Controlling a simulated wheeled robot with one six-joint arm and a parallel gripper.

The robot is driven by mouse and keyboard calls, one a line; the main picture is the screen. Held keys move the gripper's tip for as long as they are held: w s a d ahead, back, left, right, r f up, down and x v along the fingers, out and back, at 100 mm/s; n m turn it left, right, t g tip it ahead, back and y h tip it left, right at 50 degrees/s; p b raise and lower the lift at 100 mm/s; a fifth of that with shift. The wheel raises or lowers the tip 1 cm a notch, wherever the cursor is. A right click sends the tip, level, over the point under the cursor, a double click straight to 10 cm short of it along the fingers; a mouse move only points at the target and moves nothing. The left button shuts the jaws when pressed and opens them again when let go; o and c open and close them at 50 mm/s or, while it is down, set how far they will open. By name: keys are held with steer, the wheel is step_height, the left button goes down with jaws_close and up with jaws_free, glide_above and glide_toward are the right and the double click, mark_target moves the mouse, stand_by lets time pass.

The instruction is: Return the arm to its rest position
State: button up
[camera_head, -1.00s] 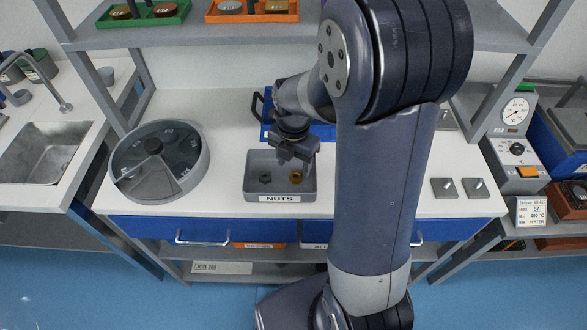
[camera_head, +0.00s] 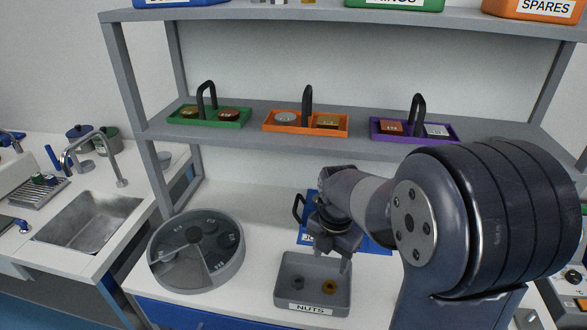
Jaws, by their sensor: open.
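My gripper (camera_head: 335,249) hangs above the back part of a grey tray labelled NUTS (camera_head: 313,307). Its jaws are open, pointing down, and I see nothing held between them. My arm comes in from the right and hides part of the bench and the shelf behind it. In the tray lie a dark grey nut (camera_head: 298,282) and a brass-coloured nut (camera_head: 329,287), apart from each other.
A round grey sectioned container (camera_head: 196,290) stands left of the tray. A blue item (camera_head: 309,240) is behind my gripper. The shelf above (camera_head: 258,141) holds green (camera_head: 210,123), orange (camera_head: 306,133) and purple (camera_head: 413,137) trays. A sink (camera_head: 88,219) is at left.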

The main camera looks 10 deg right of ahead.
mark_target(328, 281)
step_height(328, 281, down, 10)
steer(key=shift+r, duration=0.1)
stand_by(0.5)
